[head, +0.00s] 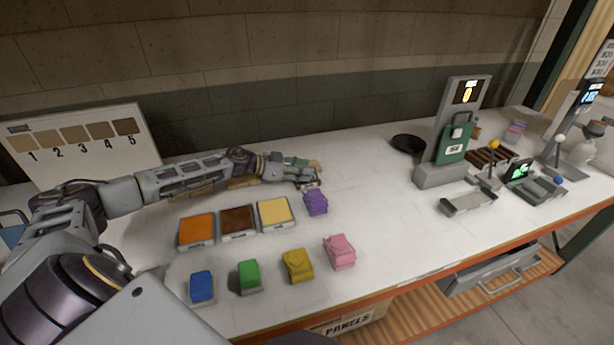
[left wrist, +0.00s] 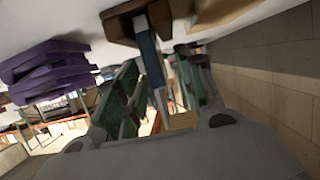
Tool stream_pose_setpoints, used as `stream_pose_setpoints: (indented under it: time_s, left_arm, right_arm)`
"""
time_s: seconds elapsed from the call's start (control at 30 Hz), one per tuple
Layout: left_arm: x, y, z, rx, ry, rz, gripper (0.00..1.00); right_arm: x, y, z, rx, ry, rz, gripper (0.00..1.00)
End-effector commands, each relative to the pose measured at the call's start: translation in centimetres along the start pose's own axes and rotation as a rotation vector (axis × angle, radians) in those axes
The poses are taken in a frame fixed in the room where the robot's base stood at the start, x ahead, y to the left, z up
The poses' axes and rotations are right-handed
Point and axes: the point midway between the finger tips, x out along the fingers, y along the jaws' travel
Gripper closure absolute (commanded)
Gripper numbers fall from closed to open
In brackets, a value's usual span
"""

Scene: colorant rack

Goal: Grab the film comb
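My left gripper (head: 312,174) is low over the far middle of the table, behind the purple block. In the left wrist view its green-padded fingers (left wrist: 160,95) stand apart. A brown piece with a blue-grey bar (left wrist: 149,58) lies just ahead, the bar reaching toward the gap between the fingers. This may be the film comb, but I cannot tell for certain. I see no clear grip on it. In the head view the fingers and arm largely hide this spot. My right gripper is not in view.
A purple block (head: 316,203) stands close to the left gripper and also shows in the left wrist view (left wrist: 45,72). Orange (head: 197,230), brown and cream trays and several coloured blocks lie nearer. A numbered board (head: 85,145) stands at left, a green-fronted device (head: 453,140) at right.

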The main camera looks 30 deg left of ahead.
Motion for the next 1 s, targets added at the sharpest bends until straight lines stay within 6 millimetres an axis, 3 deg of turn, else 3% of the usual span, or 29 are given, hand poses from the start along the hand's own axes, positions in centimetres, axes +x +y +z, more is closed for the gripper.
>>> stream_pose_setpoints:
  time_s: [0.3,0.8,1.0]
  left_arm:
    - [1.7,0.0,-0.1,0.000,0.000,-0.001,0.62]
    - [1.8,0.0,0.0,0.000,0.000,0.000,0.62]
    - [1.8,0.0,0.0,0.000,0.000,0.000,0.86]
  right_arm:
    - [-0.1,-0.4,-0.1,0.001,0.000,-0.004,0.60]
    - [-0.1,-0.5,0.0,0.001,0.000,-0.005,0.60]
    - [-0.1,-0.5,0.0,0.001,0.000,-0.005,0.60]
